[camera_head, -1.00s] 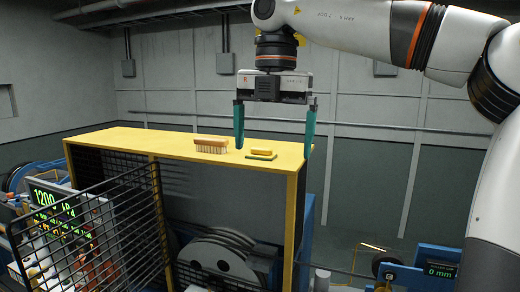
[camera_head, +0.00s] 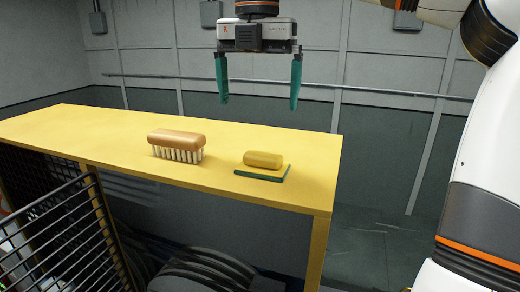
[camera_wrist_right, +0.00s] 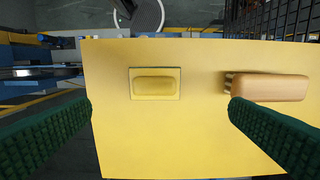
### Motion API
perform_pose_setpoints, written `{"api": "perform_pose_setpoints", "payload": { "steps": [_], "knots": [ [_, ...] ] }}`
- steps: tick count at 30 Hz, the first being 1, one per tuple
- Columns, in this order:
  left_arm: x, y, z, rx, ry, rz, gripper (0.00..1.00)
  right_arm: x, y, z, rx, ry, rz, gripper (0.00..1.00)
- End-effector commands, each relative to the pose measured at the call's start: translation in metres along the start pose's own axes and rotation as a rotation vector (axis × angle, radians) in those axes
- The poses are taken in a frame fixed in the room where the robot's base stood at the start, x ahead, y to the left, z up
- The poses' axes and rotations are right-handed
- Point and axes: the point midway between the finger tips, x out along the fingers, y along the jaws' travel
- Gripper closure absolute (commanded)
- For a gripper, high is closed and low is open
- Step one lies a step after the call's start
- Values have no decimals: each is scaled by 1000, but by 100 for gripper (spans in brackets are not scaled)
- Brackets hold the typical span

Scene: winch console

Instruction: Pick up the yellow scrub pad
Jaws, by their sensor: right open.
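The yellow scrub pad (camera_head: 263,160) is a rounded yellow block on a flat green base. It lies on the yellow shelf top (camera_head: 110,140), towards its right end. In the right wrist view the scrub pad (camera_wrist_right: 155,86) shows from above, between the lines of the two fingers and a little beyond their tips. My right gripper (camera_head: 259,104) has two green fingers pointing down, wide apart and empty, above the shelf top and clear of the pad. The right gripper (camera_wrist_right: 160,108) also frames the wrist view. My left gripper is not in view.
A brown wooden brush (camera_head: 177,144) with pale bristles lies left of the pad; in the wrist view the brush (camera_wrist_right: 268,87) is near the right fingertip. A black barred guard (camera_head: 60,235) stands at the lower left. The shelf top around the pad is clear.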

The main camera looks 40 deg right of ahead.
Motion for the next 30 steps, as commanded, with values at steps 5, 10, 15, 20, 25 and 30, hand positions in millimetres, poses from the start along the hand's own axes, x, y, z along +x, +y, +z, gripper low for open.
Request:
{"api": "perform_pose_setpoints", "payload": {
  "steps": [5, 10, 15, 20, 25, 30],
  "knots": [
    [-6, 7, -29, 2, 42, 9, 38, 26, 1, 0, -3, -4, 3, 0],
    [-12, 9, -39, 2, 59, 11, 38, 53, 1, 0, -1, -4, 3, 0],
    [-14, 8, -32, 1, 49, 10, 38, 66, 1, 0, 0, -3, 2, 0],
    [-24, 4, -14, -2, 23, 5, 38, 82, 5, -1, -2, -6, 3, 0],
    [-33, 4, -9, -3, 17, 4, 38, 108, 7, -2, 0, -3, 2, 0],
    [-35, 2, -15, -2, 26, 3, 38, 118, 6, -2, 2, -1, -1, 0]
  ]
}}
